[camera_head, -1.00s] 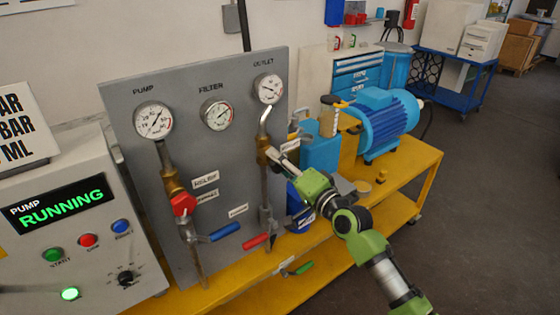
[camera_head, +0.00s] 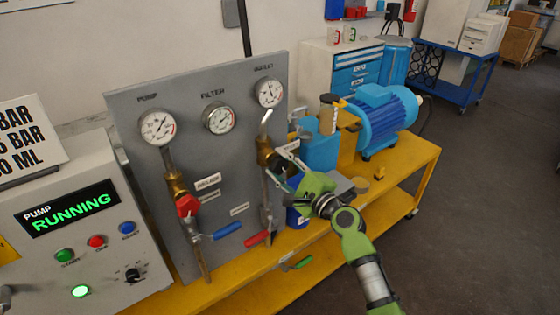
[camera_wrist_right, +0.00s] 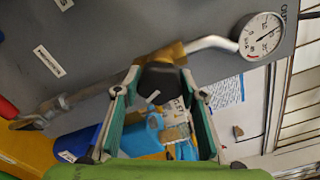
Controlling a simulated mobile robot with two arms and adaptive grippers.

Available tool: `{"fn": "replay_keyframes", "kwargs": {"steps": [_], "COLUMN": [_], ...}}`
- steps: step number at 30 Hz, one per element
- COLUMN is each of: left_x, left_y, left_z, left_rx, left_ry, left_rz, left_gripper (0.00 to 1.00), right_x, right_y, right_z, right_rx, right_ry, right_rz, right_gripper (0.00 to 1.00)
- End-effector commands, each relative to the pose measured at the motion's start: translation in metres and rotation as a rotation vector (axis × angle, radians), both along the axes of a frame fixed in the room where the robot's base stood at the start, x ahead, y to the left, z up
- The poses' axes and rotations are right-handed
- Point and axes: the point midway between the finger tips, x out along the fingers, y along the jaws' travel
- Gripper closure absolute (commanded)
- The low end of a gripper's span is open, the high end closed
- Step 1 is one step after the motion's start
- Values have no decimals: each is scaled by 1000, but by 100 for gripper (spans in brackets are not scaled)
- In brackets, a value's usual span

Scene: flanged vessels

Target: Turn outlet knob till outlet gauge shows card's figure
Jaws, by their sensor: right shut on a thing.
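The outlet gauge (camera_head: 269,93) is a round white dial at the top right of the grey panel. It also shows in the right wrist view (camera_wrist_right: 262,36), tilted, and its exact reading is too small to tell. The outlet knob (camera_wrist_right: 160,80) is black, on a brass valve body below the gauge. My right gripper (camera_wrist_right: 162,92) is shut on this knob, a finger on each side; in the head view the gripper (camera_head: 287,160) partly hides it. My left gripper is not in view.
The pump gauge (camera_head: 158,126) and filter gauge (camera_head: 219,117) sit left on the same panel. A red knob (camera_head: 187,205), blue lever (camera_head: 228,230) and red lever (camera_head: 257,239) stick out below. A blue motor (camera_head: 385,112) stands right on the yellow bench (camera_head: 400,175).

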Motion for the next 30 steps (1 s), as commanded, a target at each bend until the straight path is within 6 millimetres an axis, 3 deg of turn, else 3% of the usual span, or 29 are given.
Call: {"fn": "replay_keyframes", "kwargs": {"steps": [12,30], "left_x": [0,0], "left_y": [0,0], "left_z": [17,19], "left_rx": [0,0], "left_ry": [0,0], "left_rz": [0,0], "left_gripper": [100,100], "right_x": [0,0], "right_y": [0,1], "right_z": [0,-2], "right_rx": [205,257], "right_ry": [152,189], "right_rz": [0,0], "right_gripper": [84,84]}}
